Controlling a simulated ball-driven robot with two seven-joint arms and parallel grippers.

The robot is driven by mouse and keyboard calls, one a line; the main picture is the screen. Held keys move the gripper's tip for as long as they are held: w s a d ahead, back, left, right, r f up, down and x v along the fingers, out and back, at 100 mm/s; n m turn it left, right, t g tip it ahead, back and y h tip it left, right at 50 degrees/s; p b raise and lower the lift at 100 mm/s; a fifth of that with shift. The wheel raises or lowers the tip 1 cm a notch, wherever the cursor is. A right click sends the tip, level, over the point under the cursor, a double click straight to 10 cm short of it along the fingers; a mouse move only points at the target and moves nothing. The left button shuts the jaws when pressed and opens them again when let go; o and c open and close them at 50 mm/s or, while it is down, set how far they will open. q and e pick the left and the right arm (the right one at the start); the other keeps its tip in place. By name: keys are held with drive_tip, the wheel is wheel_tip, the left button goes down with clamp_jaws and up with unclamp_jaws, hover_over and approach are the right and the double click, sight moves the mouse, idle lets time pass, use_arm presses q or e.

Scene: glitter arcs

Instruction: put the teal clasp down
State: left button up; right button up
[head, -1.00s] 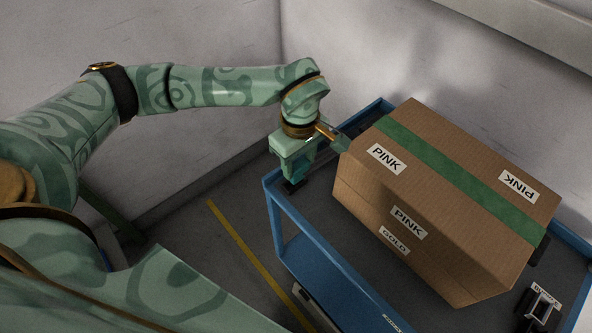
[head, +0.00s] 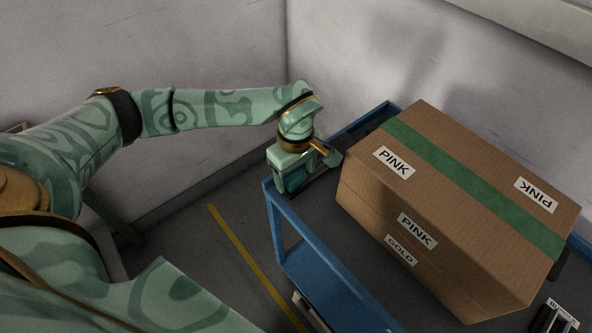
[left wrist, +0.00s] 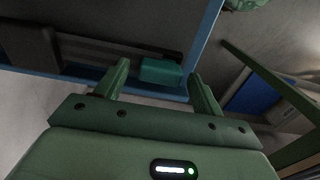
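The teal clasp (head: 297,181) is a small block at the near left corner of the blue cart (head: 318,279). In the left wrist view the clasp (left wrist: 161,71) shows between my fingertips, by the cart's blue rim, with gaps at its sides. My left gripper (left wrist: 158,78) looks open around it, not closed on it. In the head view the gripper (head: 300,178) points down over the cart corner and partly hides the clasp. I cannot tell how fully the clasp rests on the cart top. My right gripper is not in view.
A large cardboard box (head: 450,215) with green tape and PINK and GOLD labels fills much of the cart, right of my gripper. A dark labelled object (head: 553,319) lies at the bottom right. Walls stand behind. A yellow line (head: 243,255) marks the floor left of the cart.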

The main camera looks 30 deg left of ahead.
sight(296, 176)
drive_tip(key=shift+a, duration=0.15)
use_arm(q)
wheel_tip(296, 176, up, 12)
drive_tip(key=p, duration=0.4)
drive_tip(key=shift+r, duration=0.15)
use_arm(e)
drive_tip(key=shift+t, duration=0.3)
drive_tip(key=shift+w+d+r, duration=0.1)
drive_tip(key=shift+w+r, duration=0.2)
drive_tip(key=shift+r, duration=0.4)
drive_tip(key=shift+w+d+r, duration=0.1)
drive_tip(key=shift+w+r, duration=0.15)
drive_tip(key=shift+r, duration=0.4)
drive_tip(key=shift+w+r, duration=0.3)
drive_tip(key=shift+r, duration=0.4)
